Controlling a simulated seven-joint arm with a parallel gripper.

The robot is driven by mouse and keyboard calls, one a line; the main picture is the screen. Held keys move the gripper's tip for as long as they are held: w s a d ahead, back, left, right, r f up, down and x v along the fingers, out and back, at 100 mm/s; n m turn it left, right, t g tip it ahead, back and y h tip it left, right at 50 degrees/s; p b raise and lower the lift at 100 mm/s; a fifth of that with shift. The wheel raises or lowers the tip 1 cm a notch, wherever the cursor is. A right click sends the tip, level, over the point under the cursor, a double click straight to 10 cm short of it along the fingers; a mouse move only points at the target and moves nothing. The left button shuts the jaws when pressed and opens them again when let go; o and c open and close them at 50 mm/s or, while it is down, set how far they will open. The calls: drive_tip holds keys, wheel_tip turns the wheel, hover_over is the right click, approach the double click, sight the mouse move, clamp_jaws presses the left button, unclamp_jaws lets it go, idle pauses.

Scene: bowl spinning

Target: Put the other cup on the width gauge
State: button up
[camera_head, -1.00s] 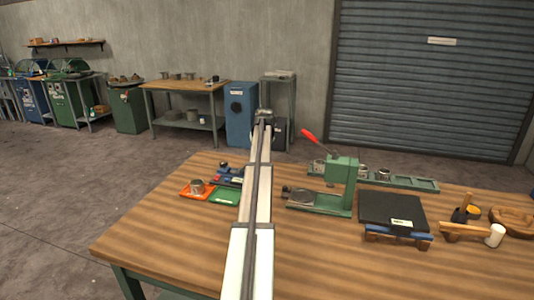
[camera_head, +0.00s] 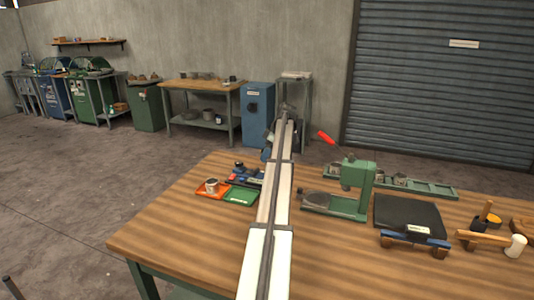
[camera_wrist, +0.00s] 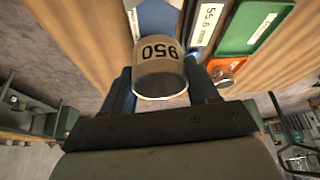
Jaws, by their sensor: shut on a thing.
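My gripper (camera_wrist: 163,88) is shut on a grey metal cup (camera_wrist: 160,78) with dark digits on its side, in the wrist view. What looks like the width gauge, with a "55.6 mm" readout (camera_wrist: 207,25) and a blue block (camera_wrist: 155,18), lies beyond the held cup. The gauge (camera_head: 245,178) also shows left of my arm in the head view, partly hidden by it. Another cup (camera_head: 211,185) stands in the orange tray (camera_head: 204,194); it shows partly in the wrist view (camera_wrist: 222,76). My gripper and the held cup cannot be made out in the head view.
A green tray (camera_head: 240,197) adjoins the orange one. A black slab (camera_head: 408,216) and a mallet (camera_head: 485,240) lie further right.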

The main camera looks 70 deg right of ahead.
drive_tip(key=shift+f, duration=0.1)
drive_tip(key=shift+f, duration=3.4)
drive_tip(key=shift+f, duration=0.25)
drive_tip(key=o, duration=1.1)
drive_tip(key=shift+r, duration=0.15)
drive_tip(key=shift+r, duration=3.9)
